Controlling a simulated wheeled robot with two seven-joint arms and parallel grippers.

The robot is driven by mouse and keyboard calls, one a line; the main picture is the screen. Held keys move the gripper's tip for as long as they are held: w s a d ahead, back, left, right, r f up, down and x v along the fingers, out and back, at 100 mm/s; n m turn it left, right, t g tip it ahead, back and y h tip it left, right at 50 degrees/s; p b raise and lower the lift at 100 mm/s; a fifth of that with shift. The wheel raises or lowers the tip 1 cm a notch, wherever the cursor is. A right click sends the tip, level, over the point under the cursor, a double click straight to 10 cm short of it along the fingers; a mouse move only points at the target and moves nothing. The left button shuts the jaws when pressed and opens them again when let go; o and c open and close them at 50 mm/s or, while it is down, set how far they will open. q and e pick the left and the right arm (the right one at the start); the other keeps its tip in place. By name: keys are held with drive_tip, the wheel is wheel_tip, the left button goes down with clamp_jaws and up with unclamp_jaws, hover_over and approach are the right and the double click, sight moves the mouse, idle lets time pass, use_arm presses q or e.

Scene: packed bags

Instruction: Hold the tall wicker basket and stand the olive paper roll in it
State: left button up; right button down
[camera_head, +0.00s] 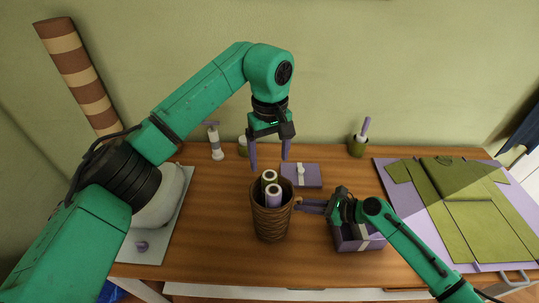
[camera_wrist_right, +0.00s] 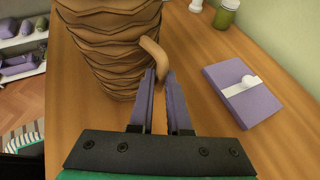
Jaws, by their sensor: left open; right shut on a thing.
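The tall wicker basket (camera_head: 270,223) stands upright near the front middle of the table; it also fills the upper left of the right wrist view (camera_wrist_right: 105,50). My left gripper (camera_head: 269,166) is open and empty, just above and behind the basket, fingers pointing down. My right gripper (camera_head: 300,206) comes from the right and is shut on the basket's looped handle (camera_wrist_right: 152,52); its fingers also show in the wrist view (camera_wrist_right: 160,80).
A flat purple box (camera_head: 301,176) lies behind the basket and another purple box (camera_head: 360,241) sits under my right arm. Olive clothing (camera_head: 455,205) covers the right side.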

drive_tip(key=c, duration=0.8)
unclamp_jaws()
drive_tip(key=shift+d, duration=0.1)
drive_tip(key=v, duration=1.1)
drive_tip(key=shift+s+d, duration=0.25)
drive_tip(key=shift+d, duration=0.1)
